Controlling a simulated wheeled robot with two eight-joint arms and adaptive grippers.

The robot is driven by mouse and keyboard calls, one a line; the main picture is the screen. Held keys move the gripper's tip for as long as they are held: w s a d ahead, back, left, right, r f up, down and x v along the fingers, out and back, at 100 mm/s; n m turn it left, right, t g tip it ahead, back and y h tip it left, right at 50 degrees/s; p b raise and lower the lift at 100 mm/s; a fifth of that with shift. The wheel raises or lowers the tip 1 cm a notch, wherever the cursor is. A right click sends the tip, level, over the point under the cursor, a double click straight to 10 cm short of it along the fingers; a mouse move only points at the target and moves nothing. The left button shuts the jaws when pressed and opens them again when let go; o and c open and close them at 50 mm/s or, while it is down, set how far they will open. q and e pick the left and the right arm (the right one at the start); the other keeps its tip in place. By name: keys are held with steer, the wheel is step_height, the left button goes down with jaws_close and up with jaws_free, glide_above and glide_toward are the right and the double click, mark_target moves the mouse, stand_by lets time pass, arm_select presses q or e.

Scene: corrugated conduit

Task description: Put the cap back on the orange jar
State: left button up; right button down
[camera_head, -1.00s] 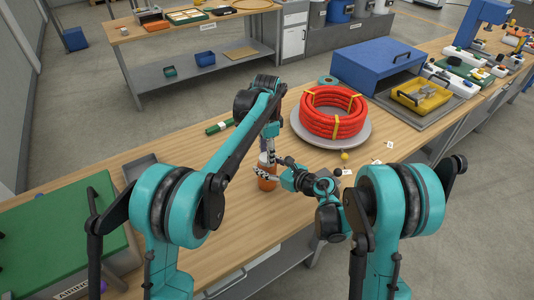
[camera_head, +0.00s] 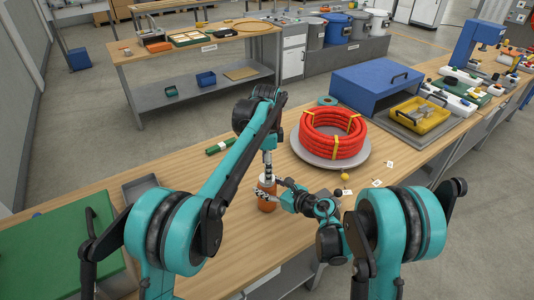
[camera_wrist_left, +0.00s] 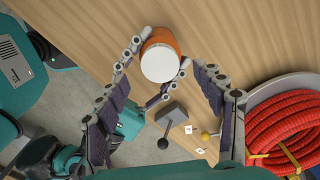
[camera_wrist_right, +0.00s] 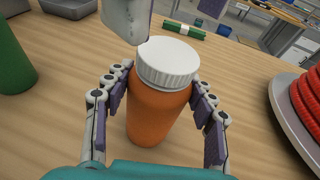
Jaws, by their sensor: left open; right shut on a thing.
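The orange jar (camera_head: 267,206) stands upright on the wooden bench. Its white ribbed cap (camera_wrist_right: 167,63) sits on top, looking level in the right wrist view; I cannot tell how tightly it is seated. My right gripper (camera_head: 267,193) is shut on the jar's orange body (camera_wrist_right: 158,115), one finger on each side below the cap. My left gripper (camera_head: 267,165) points down from above, open and empty. In the left wrist view its fingers are spread wide on either side of the cap (camera_wrist_left: 160,62), apart from it. Its fingertips show at the top of the right wrist view.
A red corrugated coil (camera_head: 333,138) lies on a round grey plate to the right of the jar. A green cylinder (camera_head: 220,147) and a grey tray (camera_head: 146,187) lie on the left. Bench around the jar is clear.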

arm_select(q)
step_height(320, 180, up, 8)
steer(key=shift+r, duration=0.25)
arm_select(e)
steer(key=shift+c, duration=2.3)
jaws_free()
steer(key=v, duration=1.2)
